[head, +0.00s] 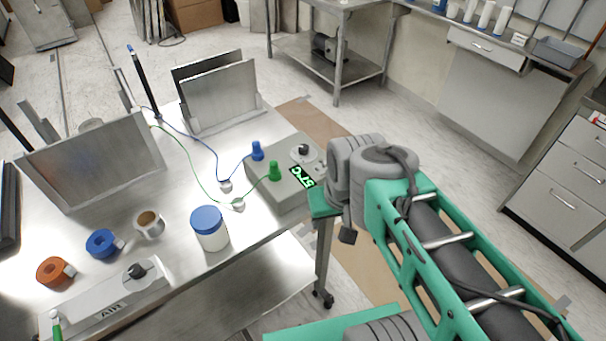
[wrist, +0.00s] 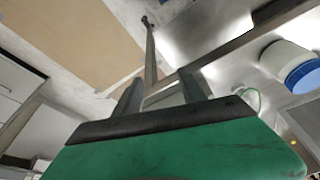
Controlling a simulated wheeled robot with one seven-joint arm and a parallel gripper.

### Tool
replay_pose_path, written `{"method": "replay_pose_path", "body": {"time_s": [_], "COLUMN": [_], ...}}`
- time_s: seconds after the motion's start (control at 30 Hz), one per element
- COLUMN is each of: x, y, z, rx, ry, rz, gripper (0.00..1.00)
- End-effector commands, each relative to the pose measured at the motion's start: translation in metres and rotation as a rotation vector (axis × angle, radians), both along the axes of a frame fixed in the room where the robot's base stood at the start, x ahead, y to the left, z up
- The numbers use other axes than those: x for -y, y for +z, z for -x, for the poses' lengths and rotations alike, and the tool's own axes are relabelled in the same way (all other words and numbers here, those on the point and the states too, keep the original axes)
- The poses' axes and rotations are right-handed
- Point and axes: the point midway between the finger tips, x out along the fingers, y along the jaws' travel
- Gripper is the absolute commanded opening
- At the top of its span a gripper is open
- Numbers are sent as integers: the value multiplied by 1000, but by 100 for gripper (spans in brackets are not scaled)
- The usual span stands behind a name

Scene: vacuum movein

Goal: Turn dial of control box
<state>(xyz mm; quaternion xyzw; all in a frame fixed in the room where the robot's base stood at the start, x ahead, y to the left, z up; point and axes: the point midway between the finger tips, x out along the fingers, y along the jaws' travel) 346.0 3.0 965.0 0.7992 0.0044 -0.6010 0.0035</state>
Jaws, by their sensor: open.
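The control box (head: 268,188) is a grey box at the right end of the metal table. On its top are a black dial (head: 303,149) on a pale round plate, a green-lit display reading about 57°C (head: 302,177), a blue plug (head: 257,151) and a green plug (head: 275,171). My gripper's green body (head: 322,205) is just right of the box, near the table's corner; its fingers are hidden there. In the wrist view my gripper (wrist: 162,92) is open, with two dark fingers apart. I cannot clearly make out the dial there.
A blue-lidded white jar (head: 210,232) stands left of the box and also shows in the wrist view (wrist: 283,62). Blue and green wires cross the table (head: 185,225). Floor right is open.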

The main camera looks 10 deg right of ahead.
Motion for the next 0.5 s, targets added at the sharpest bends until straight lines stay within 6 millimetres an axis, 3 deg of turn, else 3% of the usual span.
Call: {"method": "replay_pose_path", "body": {"time_s": [0.37,0.5], "x": [0,-1], "y": [0,13], "z": [0,-14], "rx": [0,-18], "ry": [-1,-71], "rz": [0,-19], "gripper": [49,49]}}
